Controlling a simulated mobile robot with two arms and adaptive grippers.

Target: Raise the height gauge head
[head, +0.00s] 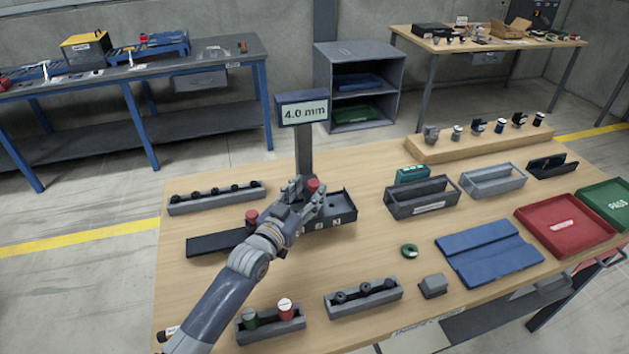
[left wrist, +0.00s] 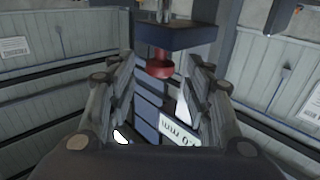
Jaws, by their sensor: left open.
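The height gauge stands on the wooden table, with a dark post (head: 304,150) and a sign (head: 303,112) reading 4.0 mm on top. A red knob (head: 313,186) shows at my left gripper's fingers, low in front of the post. My left gripper (head: 306,193) is open over the gauge's dark base (head: 342,208). In the left wrist view, a red knob (left wrist: 159,66) under a dark blue block (left wrist: 178,36) lies between the spread fingers, beyond their tips; I see no clear contact. The gripper hides part of the gauge head. My right gripper is not in view.
Another red knob (head: 251,216) stands left of my gripper. A grey rack of dark parts (head: 217,199) lies at the left. Grey bins (head: 422,199), a blue mat (head: 488,252) and a red tray (head: 566,222) fill the right side. Bare wood lies right of the gauge.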

